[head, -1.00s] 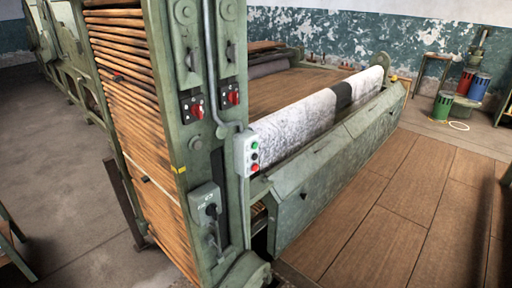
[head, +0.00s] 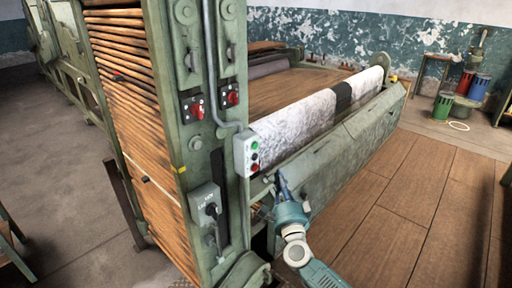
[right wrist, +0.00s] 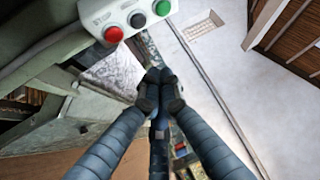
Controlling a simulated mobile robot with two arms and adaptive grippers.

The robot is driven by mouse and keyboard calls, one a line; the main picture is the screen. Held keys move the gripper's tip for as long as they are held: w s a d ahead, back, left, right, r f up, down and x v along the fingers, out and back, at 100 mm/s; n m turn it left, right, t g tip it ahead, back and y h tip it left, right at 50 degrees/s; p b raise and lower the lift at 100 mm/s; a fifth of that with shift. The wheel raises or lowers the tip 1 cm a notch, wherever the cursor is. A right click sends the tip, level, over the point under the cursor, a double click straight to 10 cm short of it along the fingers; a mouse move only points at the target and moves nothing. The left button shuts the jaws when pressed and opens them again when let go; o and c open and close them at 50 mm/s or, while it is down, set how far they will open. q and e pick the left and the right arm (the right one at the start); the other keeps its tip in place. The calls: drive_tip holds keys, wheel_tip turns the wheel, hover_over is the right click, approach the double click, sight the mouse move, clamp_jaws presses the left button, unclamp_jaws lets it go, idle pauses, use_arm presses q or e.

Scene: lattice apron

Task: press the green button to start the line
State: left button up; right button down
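The green button (head: 254,146) is the top one on a small white control box (head: 241,156) on the machine's green post. A black button and a red button (head: 254,168) sit below it. In the right wrist view the green button (right wrist: 162,8) is at the top edge, right of the black and red ones. My right gripper (head: 280,177) is just below and right of the box, apart from it. Its fingertips (right wrist: 160,82) are together with nothing between them. My left gripper is not in view.
A white fabric roll (head: 300,122) lies right of the box, above a green metal trough (head: 335,160). Two red switches (head: 197,110) are higher on the post. A lever box (head: 207,205) is lower.

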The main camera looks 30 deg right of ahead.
sight(255, 146)
drive_tip(key=r+m, duration=0.1)
drive_tip(key=r, duration=0.1)
drive_tip(key=d+r+m+h, duration=0.1)
drive_tip(key=r+m, duration=0.1)
drive_tip(key=r, duration=0.1)
drive_tip(key=shift+d+r, duration=0.3)
drive_tip(key=shift+r, duration=0.05)
drive_tip(key=w+a+b, duration=0.3)
drive_tip(key=w, duration=0.5)
drive_tip(key=shift+w, duration=0.2)
drive_tip(key=shift+w, duration=0.1)
idle(1.1)
drive_tip(key=shift+w+a, duration=0.2)
drive_tip(key=shift+w, duration=0.05)
